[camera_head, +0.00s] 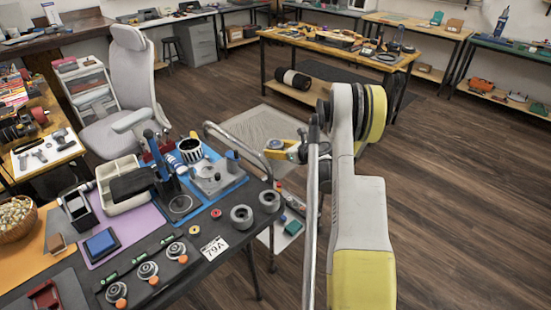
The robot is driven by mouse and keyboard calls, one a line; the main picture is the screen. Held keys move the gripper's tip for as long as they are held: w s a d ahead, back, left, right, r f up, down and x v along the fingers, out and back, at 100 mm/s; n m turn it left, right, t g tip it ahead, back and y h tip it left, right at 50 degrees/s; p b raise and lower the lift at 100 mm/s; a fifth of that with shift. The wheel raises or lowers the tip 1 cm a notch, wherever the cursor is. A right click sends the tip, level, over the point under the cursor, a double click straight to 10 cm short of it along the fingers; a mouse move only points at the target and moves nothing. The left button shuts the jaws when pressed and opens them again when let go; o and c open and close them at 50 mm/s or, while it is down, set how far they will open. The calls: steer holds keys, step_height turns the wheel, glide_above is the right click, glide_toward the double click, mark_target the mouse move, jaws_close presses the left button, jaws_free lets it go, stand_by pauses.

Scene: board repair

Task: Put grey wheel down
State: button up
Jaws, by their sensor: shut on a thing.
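My gripper (297,151) is small in the view, partly behind my own arm, above the floor just right of the near bench. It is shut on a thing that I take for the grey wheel. The held thing is too small and hidden to make out clearly. Two other grey wheels stand on the dark bench top: one (241,216) beside the number card and one (269,201) near the bench's right edge. My gripper is apart from both.
The near bench (215,265) also carries a blue mat (232,188) with a fixture, a white card (214,248), a red ring (216,213), a yellow ring (194,229) and several metal wheels in front. A grey chair (134,75) stands behind. The floor to the right is clear.

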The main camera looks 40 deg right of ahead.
mark_target(275, 160)
steer(key=shift+f+b, duration=0.75)
steer(key=shift+f, duration=0.95)
steer(key=shift+f, duration=0.2)
steer(key=o, duration=1.2)
steer(key=shift+o, duration=0.2)
